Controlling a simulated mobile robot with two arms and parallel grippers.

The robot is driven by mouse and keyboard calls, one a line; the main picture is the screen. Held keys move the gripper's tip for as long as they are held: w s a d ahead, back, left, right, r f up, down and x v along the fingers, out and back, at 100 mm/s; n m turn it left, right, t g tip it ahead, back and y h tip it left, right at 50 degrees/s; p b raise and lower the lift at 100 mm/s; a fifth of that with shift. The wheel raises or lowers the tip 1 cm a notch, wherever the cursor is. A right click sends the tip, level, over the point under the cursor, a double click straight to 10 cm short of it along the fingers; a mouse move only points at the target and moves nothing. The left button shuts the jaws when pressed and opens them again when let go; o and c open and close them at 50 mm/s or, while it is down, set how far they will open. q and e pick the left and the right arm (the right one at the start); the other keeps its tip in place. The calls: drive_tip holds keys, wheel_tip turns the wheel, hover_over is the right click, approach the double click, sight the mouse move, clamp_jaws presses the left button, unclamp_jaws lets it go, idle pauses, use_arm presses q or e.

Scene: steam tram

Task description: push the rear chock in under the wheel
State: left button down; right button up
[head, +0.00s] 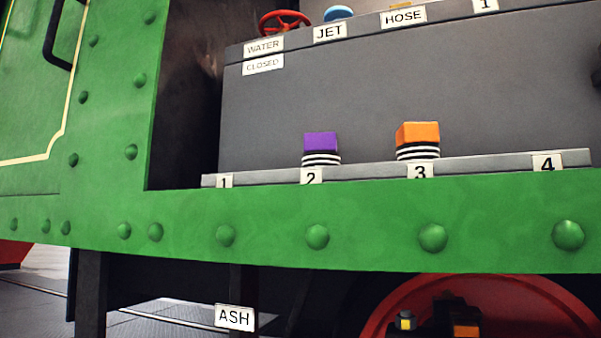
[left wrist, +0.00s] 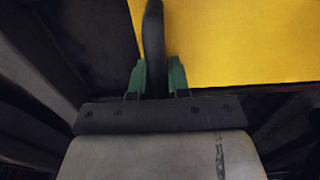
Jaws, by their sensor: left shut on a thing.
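My left gripper (left wrist: 157,80) has green fingers and shows in the left wrist view. It is shut on an upright dark bar (left wrist: 153,40), which looks like a handle. A large flat yellow surface (left wrist: 240,40) lies just beyond and to the right of the bar. I cannot tell whether it is the chock and whether the bar is joined to it. In the head view the top of a red wheel (head: 510,290) shows below the green side. Its lower part and any chock under it are out of view. My right gripper is in neither view.
The green riveted side (head: 380,225) spans the head view. Above it a grey ledge (head: 380,172) numbered 1 to 4 holds a purple block (head: 320,142) and an orange block (head: 418,134). Dark posts and an ASH label (head: 234,318) are below. Small dark parts front the wheel.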

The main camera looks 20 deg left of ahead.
use_arm(q)
drive_tip(key=w, duration=0.1)
drive_tip(key=w+b, duration=0.1)
drive_tip(key=shift+w+a+r, duration=0.1)
drive_tip(key=shift+w+a, duration=0.1)
drive_tip(key=shift+w, duration=0.15)
drive_tip(key=shift+w+b, duration=1.05)
drive_tip(key=shift+w, duration=0.6)
drive_tip(key=shift+w+a+r, duration=0.1)
drive_tip(key=shift+w, duration=0.2)
drive_tip(key=c, duration=0.7)
unclamp_jaws()
drive_tip(key=shift+s+d, duration=0.1)
drive_tip(key=shift+d, duration=0.1)
drive_tip(key=shift+d, duration=0.1)
drive_tip(key=r+p, duration=0.2)
drive_tip(key=p, duration=0.1)
drive_tip(key=s+r+p, duration=0.1)
drive_tip(key=r+p, duration=0.2)
drive_tip(key=p, duration=0.1)
drive_tip(key=s+r+p, duration=0.1)
drive_tip(key=r+p, duration=0.1)
drive_tip(key=p, duration=0.2)
drive_tip(key=shift+s+r, duration=0.1)
drive_tip(key=shift+r, duration=0.3)
